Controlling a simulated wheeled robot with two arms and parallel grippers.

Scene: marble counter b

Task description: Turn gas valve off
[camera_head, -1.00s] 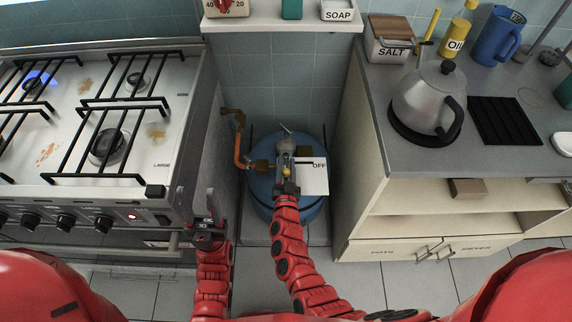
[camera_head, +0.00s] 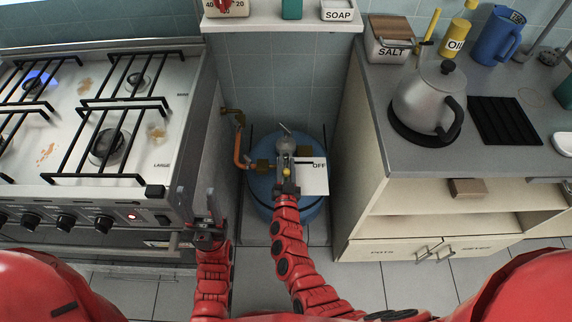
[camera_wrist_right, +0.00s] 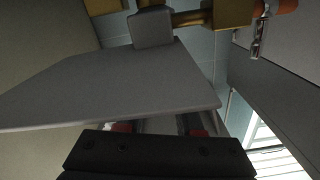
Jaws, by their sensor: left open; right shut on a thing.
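A blue gas cylinder (camera_head: 316,205) stands on the floor in the gap between stove and cabinet. Its gas valve (camera_head: 286,147) is grey with brass fittings and sits on top. An orange hose (camera_head: 238,150) runs from it toward the wall. A white card reading OFF (camera_head: 314,181) is beside the valve. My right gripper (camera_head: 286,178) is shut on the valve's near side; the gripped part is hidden. In the right wrist view, a grey plate (camera_wrist_right: 110,92) covers the fingertips, with a grey valve block (camera_wrist_right: 151,27) beyond. My left gripper (camera_head: 200,207) is open and empty before the stove's right corner.
The stove (camera_head: 172,92) is at left, with a blue flame (camera_head: 36,79) at its back-left burner. The cabinet (camera_head: 365,165) is close at right, with a kettle (camera_head: 425,98) on its counter. A shelf (camera_head: 285,20) juts out above the cylinder.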

